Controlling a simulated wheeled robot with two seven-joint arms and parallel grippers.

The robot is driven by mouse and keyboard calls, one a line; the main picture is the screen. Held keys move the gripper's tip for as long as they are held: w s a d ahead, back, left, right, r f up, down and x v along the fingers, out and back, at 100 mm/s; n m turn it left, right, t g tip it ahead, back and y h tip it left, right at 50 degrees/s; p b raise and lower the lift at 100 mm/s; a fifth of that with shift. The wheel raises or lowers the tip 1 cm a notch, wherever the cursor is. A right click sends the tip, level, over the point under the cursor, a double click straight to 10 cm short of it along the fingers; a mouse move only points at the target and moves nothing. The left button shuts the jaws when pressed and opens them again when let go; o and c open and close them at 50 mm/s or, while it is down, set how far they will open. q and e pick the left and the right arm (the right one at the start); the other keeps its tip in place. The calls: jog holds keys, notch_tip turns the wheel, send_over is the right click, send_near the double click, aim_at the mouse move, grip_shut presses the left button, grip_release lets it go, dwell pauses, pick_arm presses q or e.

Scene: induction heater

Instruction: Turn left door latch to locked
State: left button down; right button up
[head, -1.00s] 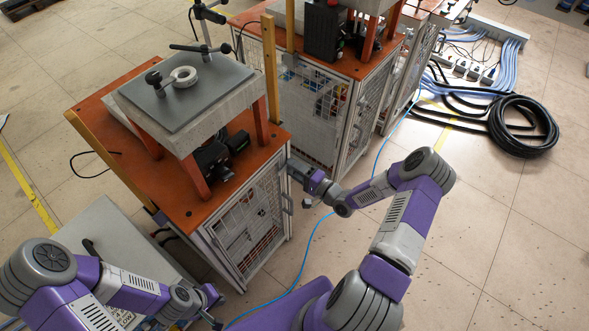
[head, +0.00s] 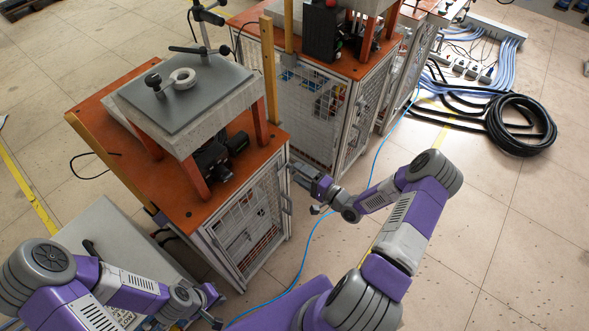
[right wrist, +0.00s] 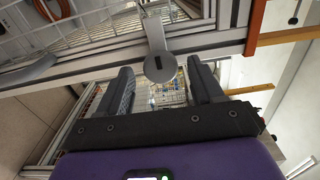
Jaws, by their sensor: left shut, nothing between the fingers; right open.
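The near cabinet (head: 200,228) has an orange top and a wire-mesh door (head: 248,222) facing me. In the right wrist view a grey latch (right wrist: 160,66) with a round, slotted end hangs from a metal frame bar. My right gripper (right wrist: 162,84) is open, with one finger on each side of the latch's round end in the picture; contact cannot be told. In the head view my right gripper (head: 303,176) is beside the cabinet's right corner, and the latch cannot be made out there. My left gripper (head: 214,305) is shut and empty, low in front of the cabinet.
A second mesh cabinet (head: 310,115) stands behind the near one, with a narrow gap beside my right gripper. A blue cable (head: 305,255) runs along the floor. A black hose coil (head: 520,125) lies at the right. The floor at lower right is clear.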

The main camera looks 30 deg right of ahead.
jog(key=v, duration=0.4)
jog(key=shift+s, duration=0.1)
dwell(0.4)
